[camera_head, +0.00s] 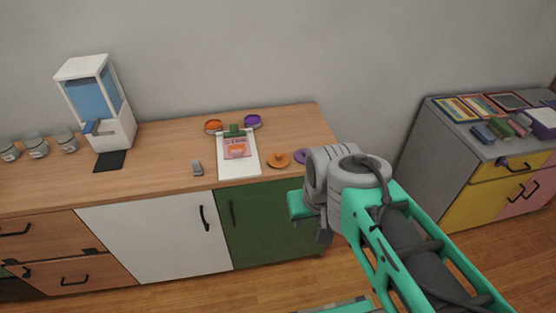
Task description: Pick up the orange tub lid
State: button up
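The orange tub lid (279,160) looks like a small round orange disc lying on the wooden counter, near its front edge. A purple lid (301,156) lies just right of it, partly hidden by my arm. My gripper (323,236) hangs in front of the counter, below and right of the orange lid in the picture. It appears apart from the lid. My arm hides much of it, and its finger opening does not show clearly.
A white clipboard (252,166) lies left of the lid. Behind it stand an orange tub (213,126) and a purple tub (253,121). A grey object (197,168), a white dispenser (103,100) and jars (37,146) are further left. A grey cabinet (430,150) stands at right.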

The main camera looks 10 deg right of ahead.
aim_at(276, 159)
jog(key=z, duration=0.05)
jog(key=i, duration=1)
jog(key=u, duration=2.15)
